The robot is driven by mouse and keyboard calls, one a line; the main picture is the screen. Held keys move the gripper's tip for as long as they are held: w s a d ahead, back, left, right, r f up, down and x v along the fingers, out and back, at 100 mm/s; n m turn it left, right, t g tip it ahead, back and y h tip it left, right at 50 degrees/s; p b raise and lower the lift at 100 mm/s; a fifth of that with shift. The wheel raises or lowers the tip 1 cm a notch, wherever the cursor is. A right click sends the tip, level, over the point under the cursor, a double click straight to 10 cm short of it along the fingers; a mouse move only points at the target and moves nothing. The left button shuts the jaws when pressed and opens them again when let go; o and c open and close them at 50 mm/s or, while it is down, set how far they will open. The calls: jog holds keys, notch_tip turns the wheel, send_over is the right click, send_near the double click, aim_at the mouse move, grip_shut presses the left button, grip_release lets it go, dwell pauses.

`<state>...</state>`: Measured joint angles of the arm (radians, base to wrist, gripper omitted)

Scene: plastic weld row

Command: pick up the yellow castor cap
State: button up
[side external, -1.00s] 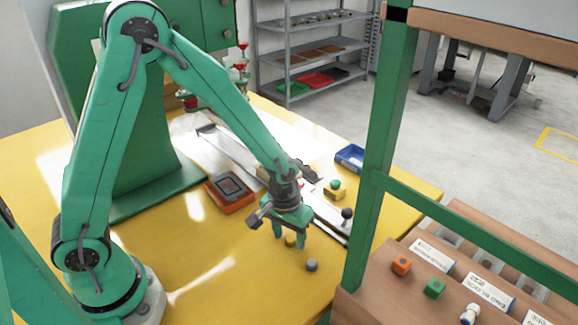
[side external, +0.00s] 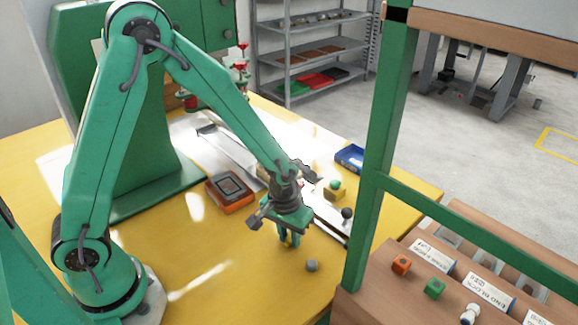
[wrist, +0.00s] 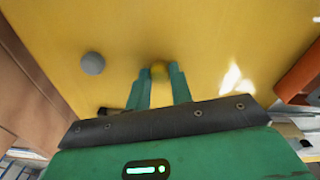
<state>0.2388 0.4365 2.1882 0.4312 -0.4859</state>
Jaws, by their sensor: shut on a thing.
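The yellow castor cap (wrist: 159,70) sits between the fingertips of my gripper (wrist: 160,76) in the wrist view, where it blends with the yellow table. In the side external view the cap (side external: 289,241) is mostly hidden by the fingers. My gripper (side external: 288,240) points down at the yellow table and is shut on the cap. I cannot tell whether the cap touches the table.
A grey round cap (side external: 312,265) lies on the table close to my gripper; it also shows in the wrist view (wrist: 93,63). An orange box (side external: 230,190), a yellow block with a green top (side external: 335,189) and a blue bin (side external: 350,157) stand farther back. A green post (side external: 378,150) rises at right.

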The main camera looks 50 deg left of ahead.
jog(key=shift+r, duration=0.1)
jog(key=shift+r, duration=0.7)
jog(key=r, duration=0.3)
jog(key=shift+s+d, duration=0.2)
jog(key=shift+d, duration=0.05)
jog(key=s+d+r, duration=0.6)
jog(key=s+d, duration=0.1)
jog(key=s, duration=0.1)
jog(key=shift+d+r, duration=0.2)
jog(key=shift+d, duration=0.2)
jog(key=shift+w, duration=0.15)
send_over(289, 241)
jog(key=w+a, duration=0.3)
jog(key=w, duration=0.3)
jog(key=w+a, duration=0.3)
jog(key=a, duration=0.5)
jog(key=w+a, duration=0.4)
jog(key=a, duration=0.4)
jog(key=shift+a+f, duration=0.25)
jog(key=shift+f, duration=0.1)
